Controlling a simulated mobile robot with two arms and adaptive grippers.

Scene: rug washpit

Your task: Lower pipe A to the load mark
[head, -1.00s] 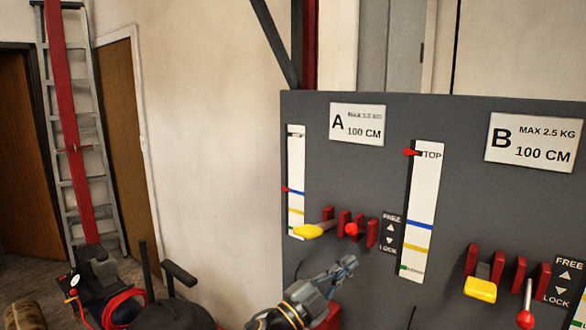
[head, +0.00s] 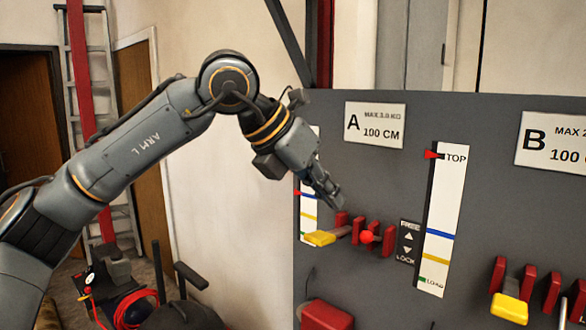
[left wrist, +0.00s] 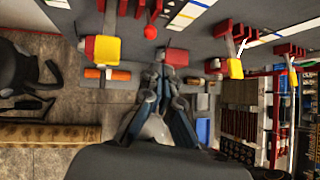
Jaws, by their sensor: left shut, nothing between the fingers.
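The grey panel (head: 380,180) carries plate A (head: 375,123). Left of the plate is a partly hidden white scale (head: 309,205); its red pointer (head: 297,193) is near the blue band, above the yellow one. Below plate A are a yellow-handled lever (head: 320,238) and a red-knobbed lever (head: 367,237) between red guards, also in the left wrist view (left wrist: 150,32). A FREE/LOCK sign (head: 409,242) is beside them. My left gripper (head: 333,198) is shut and empty, above these levers and apart from them. My right gripper is not in view.
A second scale (head: 440,220) has its pointer at TOP and a green LOAD mark low down. Plate B (head: 555,140) and another yellow-handled lever (head: 509,306) are at the right. A red box (head: 327,315) sits below the levers. A ladder (head: 90,120) stands at the left wall.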

